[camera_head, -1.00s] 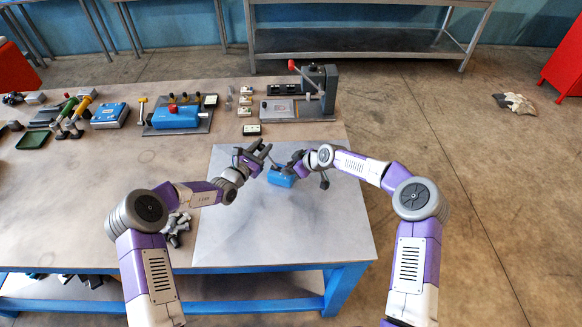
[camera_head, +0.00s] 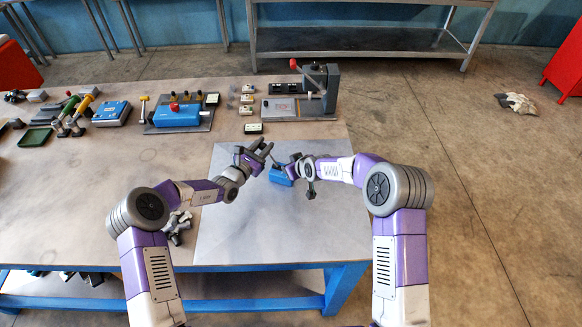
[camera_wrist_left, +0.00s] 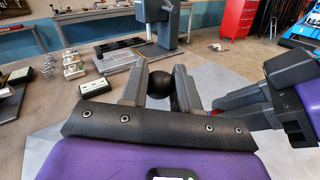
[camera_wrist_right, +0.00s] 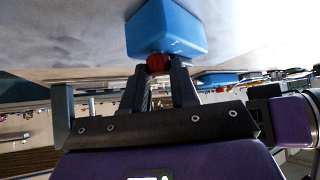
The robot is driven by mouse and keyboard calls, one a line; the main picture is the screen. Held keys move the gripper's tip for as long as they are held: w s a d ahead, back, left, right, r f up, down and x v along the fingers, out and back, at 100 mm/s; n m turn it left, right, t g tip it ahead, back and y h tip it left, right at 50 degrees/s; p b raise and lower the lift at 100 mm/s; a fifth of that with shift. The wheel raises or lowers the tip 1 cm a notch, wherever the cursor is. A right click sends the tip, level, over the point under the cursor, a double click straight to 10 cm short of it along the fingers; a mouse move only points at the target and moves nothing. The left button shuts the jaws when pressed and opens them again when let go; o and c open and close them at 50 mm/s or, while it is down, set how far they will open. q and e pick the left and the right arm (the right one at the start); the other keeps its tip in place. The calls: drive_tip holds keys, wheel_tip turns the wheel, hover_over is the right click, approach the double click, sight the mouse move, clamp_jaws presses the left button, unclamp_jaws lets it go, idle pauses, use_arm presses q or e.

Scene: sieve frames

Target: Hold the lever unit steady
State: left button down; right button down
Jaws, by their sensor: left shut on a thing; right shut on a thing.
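The lever unit shows as a small blue block (camera_head: 281,174) at the grey mat, partly hidden by my right gripper. The block is large in the right wrist view (camera_wrist_right: 167,30), with a red round part (camera_wrist_right: 158,63) at its near end. My right gripper (camera_head: 292,164) is shut on this red part. My left gripper (camera_head: 266,150) is beside the block, up and to its left. In the left wrist view its fingers are shut on a black ball (camera_wrist_left: 158,84). Whether the ball joins the blue block is hard to tell.
The grey mat (camera_head: 240,235) is mostly clear in front. Grey metal parts (camera_head: 177,226) lie by its left edge. A grey press with a red knob (camera_head: 325,85), small boxes (camera_head: 253,128) and a blue fixture (camera_head: 178,116) stand behind. The table's right edge is close.

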drive_tip(key=shift+s+a+f, duration=0.1)
drive_tip(key=shift+s+f, duration=0.05)
drive_tip(key=shift+f, duration=0.05)
drive_tip(key=c, duration=0.9)
unclamp_jaws()
drive_tip(key=shift+r, duration=0.15)
drive_tip(key=shift+o, duration=0.2)
drive_tip(key=v, duration=1.2)
